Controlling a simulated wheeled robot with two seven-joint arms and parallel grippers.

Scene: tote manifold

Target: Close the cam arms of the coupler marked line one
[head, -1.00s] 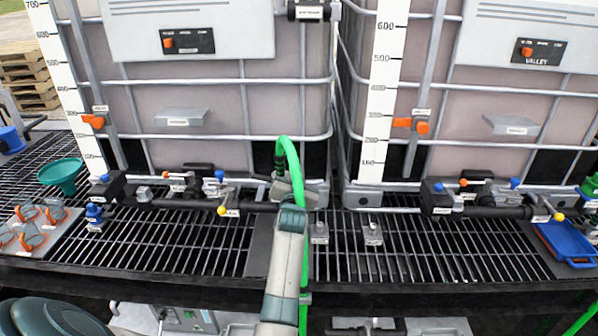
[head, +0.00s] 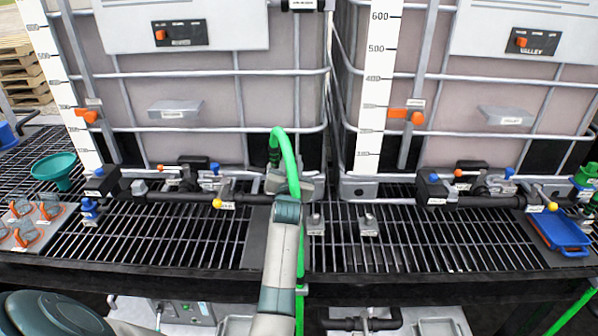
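A green hose (head: 291,160) arches over a dark fitting (head: 274,152) at the front centre, between the two big caged tanks. The coupler under this fitting is mostly hidden by my gripper and wrist, so its cam arms and marking cannot be made out. My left gripper (head: 288,184) is at the coupler, close against it, at the right end of the left tank's black pipe. Its fingers are hidden behind the wrist, so whether they are open or shut does not show. My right gripper is not in view.
Left and right black manifold pipes (head: 170,196) (head: 490,202) carry yellow- and blue-tipped handles. Two small grey blocks (head: 316,224) (head: 368,225) lie on the black grating. The centre-right grating is mostly clear.

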